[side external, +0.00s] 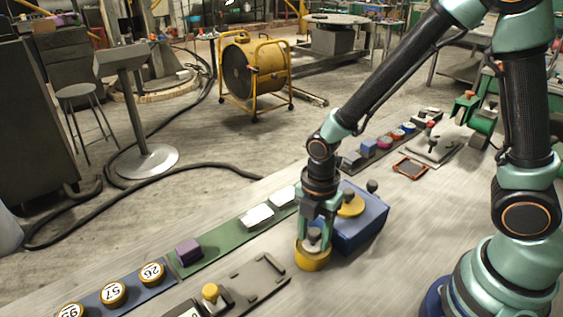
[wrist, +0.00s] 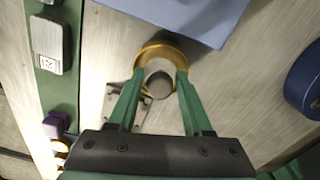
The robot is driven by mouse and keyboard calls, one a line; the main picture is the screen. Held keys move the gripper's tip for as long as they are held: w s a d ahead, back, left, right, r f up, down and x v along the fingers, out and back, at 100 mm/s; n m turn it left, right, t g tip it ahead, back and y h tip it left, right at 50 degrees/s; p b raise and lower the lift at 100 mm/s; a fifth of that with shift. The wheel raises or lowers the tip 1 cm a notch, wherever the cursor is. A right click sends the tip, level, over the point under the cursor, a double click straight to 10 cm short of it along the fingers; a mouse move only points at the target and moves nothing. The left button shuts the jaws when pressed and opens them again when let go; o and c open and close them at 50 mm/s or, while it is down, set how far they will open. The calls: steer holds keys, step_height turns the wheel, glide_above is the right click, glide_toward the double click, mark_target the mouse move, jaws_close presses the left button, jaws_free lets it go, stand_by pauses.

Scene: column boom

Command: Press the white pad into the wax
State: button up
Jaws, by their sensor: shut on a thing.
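Two white pads (side external: 257,215) lie on the green strip (side external: 222,240). One pale pad (wrist: 47,36) shows on that strip at the upper left of the wrist view. My gripper (side external: 314,243) points down right of the pads, shut on a yellow round piece (side external: 313,260) with a grey knob. In the wrist view the gripper (wrist: 160,75) has its fingertips at either side of this yellow piece (wrist: 160,48). It is low over the bench; I cannot tell whether it touches. I cannot make out the wax for certain.
A blue box (side external: 362,222) with a yellow round top (side external: 351,206) stands close behind my gripper. A purple block (side external: 187,251) is on the green strip. Numbered discs (side external: 152,273) sit on a blue strip. A grey bracket plate (side external: 255,285) lies in front.

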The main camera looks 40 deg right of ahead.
mark_target(316, 227)
steer(key=shift+r, duration=3.5)
steer(key=shift+w+d+r+m, duration=0.15)
steer(key=shift+d+m, duration=0.1)
steer(key=shift+m, duration=0.25)
steer(key=shift+w+d+r+m, duration=0.1)
steer(key=shift+d+r+m, duration=0.1)
steer(key=shift+m, duration=0.3)
steer(key=d+r+m, duration=0.2)
steer(key=d+m, duration=0.1)
steer(key=m, duration=0.3)
steer(key=w+d+r+m, duration=0.1)
steer(key=d+r+m, duration=0.1)
steer(key=m, duration=0.4)
steer(key=w+d+r+m, duration=0.1)
steer(key=d+r+m, duration=0.1)
steer(key=d+m, duration=0.2)
steer(key=shift+w+m, duration=0.1)
steer(key=shift+m, duration=1.4)
